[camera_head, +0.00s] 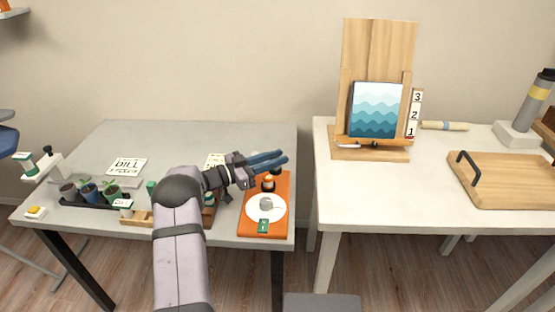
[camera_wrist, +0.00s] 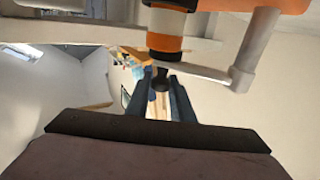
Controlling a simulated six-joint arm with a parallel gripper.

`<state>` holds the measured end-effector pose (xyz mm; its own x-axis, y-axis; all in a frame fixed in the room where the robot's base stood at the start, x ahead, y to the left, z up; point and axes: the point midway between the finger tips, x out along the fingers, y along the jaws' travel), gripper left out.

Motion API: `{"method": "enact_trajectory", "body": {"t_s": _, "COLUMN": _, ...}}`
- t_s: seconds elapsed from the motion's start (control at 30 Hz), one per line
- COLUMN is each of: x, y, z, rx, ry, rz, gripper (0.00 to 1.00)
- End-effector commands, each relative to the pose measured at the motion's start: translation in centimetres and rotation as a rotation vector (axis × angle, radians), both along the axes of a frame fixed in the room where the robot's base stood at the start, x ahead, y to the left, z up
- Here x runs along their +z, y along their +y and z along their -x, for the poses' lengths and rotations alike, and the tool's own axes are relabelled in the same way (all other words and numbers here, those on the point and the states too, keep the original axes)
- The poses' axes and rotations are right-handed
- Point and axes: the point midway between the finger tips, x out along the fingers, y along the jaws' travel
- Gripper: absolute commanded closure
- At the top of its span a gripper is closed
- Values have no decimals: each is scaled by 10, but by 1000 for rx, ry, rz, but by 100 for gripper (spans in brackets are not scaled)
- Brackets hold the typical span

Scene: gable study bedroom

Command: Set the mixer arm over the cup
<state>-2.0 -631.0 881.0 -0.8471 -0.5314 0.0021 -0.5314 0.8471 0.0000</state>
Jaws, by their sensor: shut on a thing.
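The orange base board (camera_head: 250,222) lies at the right end of the grey table. A white disc (camera_head: 253,213) on it carries a small grey cup (camera_head: 266,203). The orange and black mixer head (camera_head: 268,183) appears just behind the cup, beside the disc, not over the cup. In the wrist view the mixer head (camera_wrist: 166,30) hangs on the pale mixer arm (camera_wrist: 205,72), which joins a pale post (camera_wrist: 257,45). My gripper (camera_head: 284,158) is above the back of the board. In the wrist view my gripper (camera_wrist: 160,88) is shut on the arm's black knob (camera_wrist: 160,78).
A green card (camera_head: 264,226) stands at the disc's front. Potted plants (camera_head: 90,191), a wooden block (camera_head: 137,218) and lettered cards (camera_head: 127,166) occupy the table's left. A white table (camera_head: 430,205) with an easel (camera_head: 375,65) and wooden tray (camera_head: 505,180) stands right, across a gap.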

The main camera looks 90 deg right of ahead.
Motion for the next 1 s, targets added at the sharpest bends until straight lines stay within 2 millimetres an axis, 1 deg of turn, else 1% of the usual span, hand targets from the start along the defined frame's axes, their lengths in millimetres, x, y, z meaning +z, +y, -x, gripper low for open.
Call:
{"method": "enact_trajectory", "body": {"t_s": 0.2, "x": 1, "y": 5, "z": -5, "rx": -85, "ry": -1, "rz": 5, "gripper": 100}}
{"method": "enact_trajectory", "body": {"t_s": 0.53, "x": 2, "y": 7, "z": -6, "rx": -93, "ry": -1, "rz": 2, "gripper": 100}}
{"method": "enact_trajectory", "body": {"t_s": 0.57, "x": 2, "y": 7, "z": -6, "rx": -93, "ry": -1, "rz": 2, "gripper": 74}}
{"method": "enact_trajectory", "body": {"t_s": 0.6, "x": 2, "y": 6, "z": -6, "rx": -93, "ry": -2, "rz": 1, "gripper": 65}}
{"method": "enact_trajectory", "body": {"t_s": 0.63, "x": 2, "y": 7, "z": -6, "rx": -93, "ry": -1, "rz": 0, "gripper": 60}}
{"method": "enact_trajectory", "body": {"t_s": 1.0, "x": 3, "y": 7, "z": -6, "rx": -92, "ry": -1, "rz": 0, "gripper": 60}}
